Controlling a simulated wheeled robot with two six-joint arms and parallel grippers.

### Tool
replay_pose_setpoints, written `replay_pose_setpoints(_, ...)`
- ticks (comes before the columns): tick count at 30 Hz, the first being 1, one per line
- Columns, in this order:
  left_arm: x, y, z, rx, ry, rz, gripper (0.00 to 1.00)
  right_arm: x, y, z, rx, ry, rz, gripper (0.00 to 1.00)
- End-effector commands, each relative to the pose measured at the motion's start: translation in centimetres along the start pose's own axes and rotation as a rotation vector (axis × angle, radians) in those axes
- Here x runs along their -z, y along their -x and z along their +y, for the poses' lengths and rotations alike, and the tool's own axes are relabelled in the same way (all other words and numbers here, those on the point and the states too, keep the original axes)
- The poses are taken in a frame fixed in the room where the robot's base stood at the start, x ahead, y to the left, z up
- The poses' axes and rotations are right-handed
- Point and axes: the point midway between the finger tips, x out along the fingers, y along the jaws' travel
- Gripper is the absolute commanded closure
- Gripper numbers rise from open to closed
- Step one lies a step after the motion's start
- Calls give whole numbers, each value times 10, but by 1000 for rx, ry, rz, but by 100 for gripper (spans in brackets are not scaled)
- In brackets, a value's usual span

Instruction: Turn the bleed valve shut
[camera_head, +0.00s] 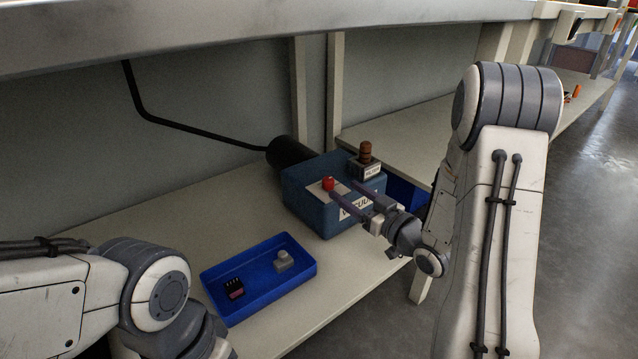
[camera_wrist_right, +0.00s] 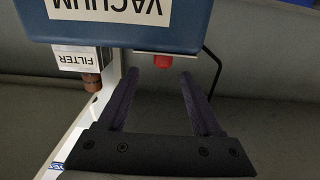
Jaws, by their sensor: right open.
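A blue box labelled VACUUM (camera_head: 312,210) stands on the lower shelf. A red knob (camera_head: 328,184) sits on a pale plate on its top, and I take it for the bleed valve. My right gripper (camera_head: 346,190) is open, its two dark fingers reaching over the box top toward the knob. In the right wrist view, which is upside down, the red knob (camera_wrist_right: 163,61) shows between and just beyond the open fingertips (camera_wrist_right: 159,73). The fingers appear apart from it. Only part of my left arm shows; its gripper is out of frame.
A brown-topped fitting (camera_head: 366,158) labelled FILTER stands beside the knob. A black hose (camera_head: 205,132) runs to a black cylinder (camera_head: 290,152) behind the box. A blue tray (camera_head: 258,300) with two small parts lies at front left. The upper bench edge (camera_head: 200,45) overhangs.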

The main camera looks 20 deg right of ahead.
Motion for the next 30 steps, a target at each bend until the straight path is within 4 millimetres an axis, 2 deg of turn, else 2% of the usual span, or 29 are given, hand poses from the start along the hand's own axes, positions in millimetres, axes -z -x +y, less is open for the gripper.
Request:
replay_pose_setpoints(9,-2,-31,-2,0,0,0,50,-3,-60,-7,13,5,4,34)
replay_pose_setpoints(15,-2,-45,-3,0,0,0,50,-2,-89,-5,9,3,2,34)
replay_pose_setpoints(20,-3,-49,-4,0,0,0,50,0,-100,-5,7,2,0,34)
replay_pose_setpoints(28,-3,-49,-4,0,0,0,50,2,-100,-3,3,0,-1,34)
replay_pose_setpoints(29,-3,-49,-4,0,0,0,50,2,-100,-3,3,0,-1,37)
replay_pose_setpoints(30,-3,-49,-4,0,0,0,50,2,-100,-3,3,0,-1,53)
